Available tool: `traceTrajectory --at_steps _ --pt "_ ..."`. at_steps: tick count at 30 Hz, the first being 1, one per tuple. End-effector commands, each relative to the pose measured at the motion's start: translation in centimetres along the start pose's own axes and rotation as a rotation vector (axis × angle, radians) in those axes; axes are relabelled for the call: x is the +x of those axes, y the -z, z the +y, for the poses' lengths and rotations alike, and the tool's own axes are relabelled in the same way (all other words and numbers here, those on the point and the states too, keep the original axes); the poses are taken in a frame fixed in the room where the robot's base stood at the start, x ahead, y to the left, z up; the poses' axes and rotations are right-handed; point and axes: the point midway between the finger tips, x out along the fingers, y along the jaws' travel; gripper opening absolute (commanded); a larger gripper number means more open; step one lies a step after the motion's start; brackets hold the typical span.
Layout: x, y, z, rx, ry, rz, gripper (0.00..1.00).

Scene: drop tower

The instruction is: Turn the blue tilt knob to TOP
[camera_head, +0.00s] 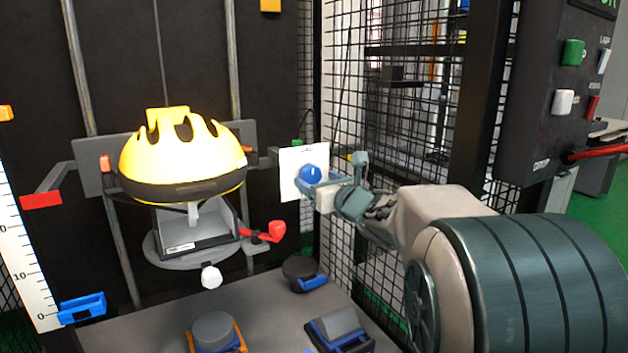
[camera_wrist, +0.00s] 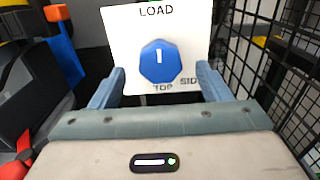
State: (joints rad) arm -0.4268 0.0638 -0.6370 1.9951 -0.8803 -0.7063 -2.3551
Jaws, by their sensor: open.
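The blue tilt knob (camera_wrist: 160,68) sits on a white plate (camera_wrist: 120,28) lettered LOAD above it, TOP below it and SIDE, partly cut off, at lower right. Its white pointer line is nearly upright, at the LOAD side. In the head view the knob (camera_head: 310,174) faces my arm on the plate (camera_head: 291,160). My gripper (camera_wrist: 160,72) is open, one blue-grey finger on each side of the knob and a little below its middle. I cannot tell whether the fingers touch it. My gripper (camera_head: 322,188) also shows in the head view.
A yellow helmet (camera_head: 180,155) hangs in the tower at left. A red-handled lever (camera_head: 270,232) is below the plate's left. Wire mesh (camera_head: 345,75) stands close on the right. A dark control panel (camera_head: 540,110) is at far right. Several fixtures sit on the lower bench (camera_head: 270,320).

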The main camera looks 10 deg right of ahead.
Motion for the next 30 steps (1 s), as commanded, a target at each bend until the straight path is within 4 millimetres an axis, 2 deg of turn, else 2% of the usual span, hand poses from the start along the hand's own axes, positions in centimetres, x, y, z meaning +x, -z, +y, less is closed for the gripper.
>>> traceTrajectory --at_steps 3,7,18,19,23,24,30 --pt "1.5 0.1 -0.1 -0.001 0.001 0.001 0.71" --pt "2.5 0.0 -0.1 0.001 0.002 0.001 0.71" --pt "2.9 0.0 -0.1 0.001 0.001 -0.001 0.71" --pt "2.9 0.0 -0.1 0.001 0.001 -0.001 0.65" --pt "2.9 0.0 -0.1 0.001 0.001 0.0 0.29" --pt "2.9 0.0 -0.1 0.001 0.001 0.0 0.26" --pt "2.8 0.0 -0.1 0.008 0.001 0.0 0.26"
